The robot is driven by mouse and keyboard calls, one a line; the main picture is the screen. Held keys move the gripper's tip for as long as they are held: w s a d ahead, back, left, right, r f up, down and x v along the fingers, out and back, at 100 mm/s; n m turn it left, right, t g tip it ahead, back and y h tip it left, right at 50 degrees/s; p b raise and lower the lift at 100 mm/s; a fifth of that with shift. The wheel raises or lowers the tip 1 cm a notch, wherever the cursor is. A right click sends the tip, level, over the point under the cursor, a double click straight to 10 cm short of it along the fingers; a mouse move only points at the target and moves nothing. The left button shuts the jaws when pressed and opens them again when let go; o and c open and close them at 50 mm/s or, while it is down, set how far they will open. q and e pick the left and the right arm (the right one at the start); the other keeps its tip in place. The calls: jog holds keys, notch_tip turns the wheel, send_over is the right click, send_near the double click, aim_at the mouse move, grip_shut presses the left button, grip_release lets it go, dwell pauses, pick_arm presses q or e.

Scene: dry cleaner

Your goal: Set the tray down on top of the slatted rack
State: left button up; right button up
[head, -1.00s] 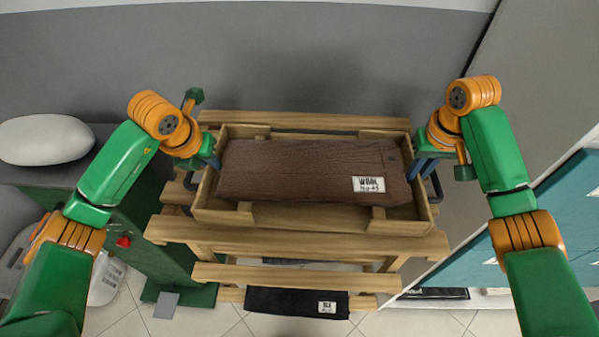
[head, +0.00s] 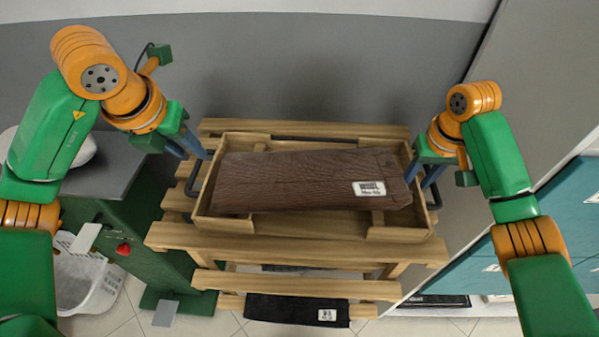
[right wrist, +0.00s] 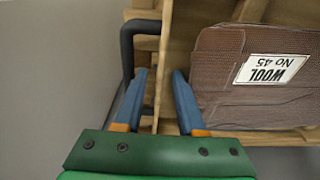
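The wooden tray (head: 240,226) sits on top of the slatted rack (head: 300,243), roughly level, with slats showing in front of it and behind it. A folded brown cloth (head: 290,183) with a white "WOOL" label lies in it. My left gripper (head: 190,148) is above the tray's left end, clear of the dark left handle (head: 193,180), its fingers apart and empty. My right gripper (head: 432,172) is at the tray's right end. In the right wrist view its blue fingers (right wrist: 158,100) stand apart on either side of the tray's end wall (right wrist: 165,60), beside the dark handle (right wrist: 127,50).
A dark folded cloth (head: 297,310) lies on a lower level of the rack. A green cabinet with a grey top (head: 110,165) and a white basket (head: 85,283) are at the left. Teal drawers (head: 560,220) are at the right. A grey wall stands behind the rack.

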notch_tip(320, 180, up, 12)
jog(key=s, duration=0.1)
jog(key=shift+s+f, duration=0.2)
jog(key=shift+f, duration=0.05)
